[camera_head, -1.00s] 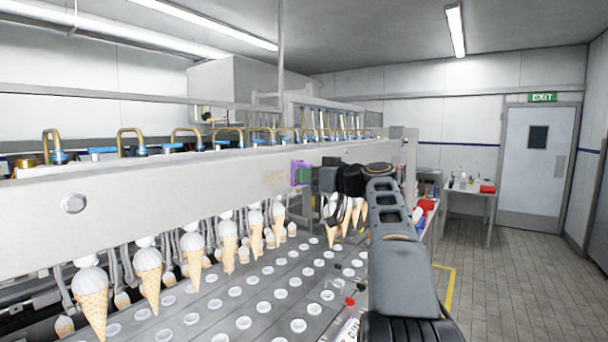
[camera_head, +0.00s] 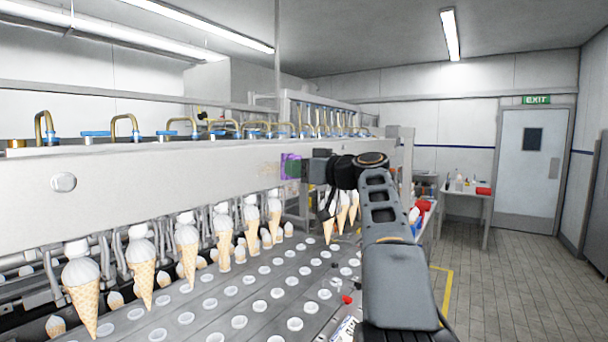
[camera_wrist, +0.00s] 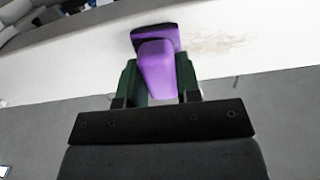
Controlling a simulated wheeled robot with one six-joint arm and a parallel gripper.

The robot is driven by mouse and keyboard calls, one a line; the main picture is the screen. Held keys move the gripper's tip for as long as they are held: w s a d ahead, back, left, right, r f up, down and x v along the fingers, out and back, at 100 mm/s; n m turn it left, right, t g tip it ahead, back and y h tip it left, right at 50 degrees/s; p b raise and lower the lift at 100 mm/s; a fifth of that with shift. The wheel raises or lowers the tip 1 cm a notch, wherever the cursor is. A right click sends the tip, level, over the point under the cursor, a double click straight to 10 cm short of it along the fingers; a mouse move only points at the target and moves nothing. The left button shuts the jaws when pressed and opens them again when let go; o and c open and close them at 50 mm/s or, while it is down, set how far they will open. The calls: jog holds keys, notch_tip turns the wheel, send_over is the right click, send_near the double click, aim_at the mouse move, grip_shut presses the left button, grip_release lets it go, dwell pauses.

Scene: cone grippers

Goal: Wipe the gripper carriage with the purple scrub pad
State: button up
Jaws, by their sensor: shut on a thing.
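My gripper (camera_wrist: 158,82) is shut on the handle of the purple scrub pad (camera_wrist: 154,38). In the wrist view the pad's broad face lies against or very close to the white gripper carriage (camera_wrist: 75,65); contact cannot be told for sure. A brownish smudge (camera_wrist: 215,42) marks the carriage just right of the pad. In the head view the carriage (camera_head: 130,170) is a long pale beam with cones hanging below it. The pad (camera_head: 290,166) shows at the beam's face toward its far end, with my gripper (camera_head: 297,168) to its right.
Several ice cream cones (camera_head: 142,262) hang under the carriage. Below them is a conveyor plate (camera_head: 225,305) with rows of round holes. A side table (camera_head: 468,190) with bottles and a red item stands at the back right. The tiled floor at right is clear.

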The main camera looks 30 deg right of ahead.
jog(key=shift+s+a+f+b, duration=0.1)
jog(key=shift+s+a+b, duration=0.2)
jog(key=shift+a+b, duration=0.3)
jog(key=shift+s+a+b, duration=0.25)
jog(key=shift+a+b, duration=0.2)
jog(key=shift+a, duration=0.15)
jog(key=shift+s+a+b, duration=0.55)
jog(key=shift+a+b, duration=0.2)
jog(key=shift+a, duration=0.4)
jog(key=shift+s+a+b, duration=0.5)
jog(key=shift+a+b, duration=0.2)
jog(key=shift+a, duration=0.5)
jog(key=shift+s+a+b, duration=0.55)
jog(key=shift+a+b, duration=0.2)
jog(key=shift+a, duration=0.4)
jog(key=b, duration=0.2)
send_near(256, 172)
jog(key=shift+w, duration=0.1)
jog(key=shift+b+v, duration=0.55)
jog(key=shift+v, duration=0.95)
jog(key=shift+w+a, duration=0.1)
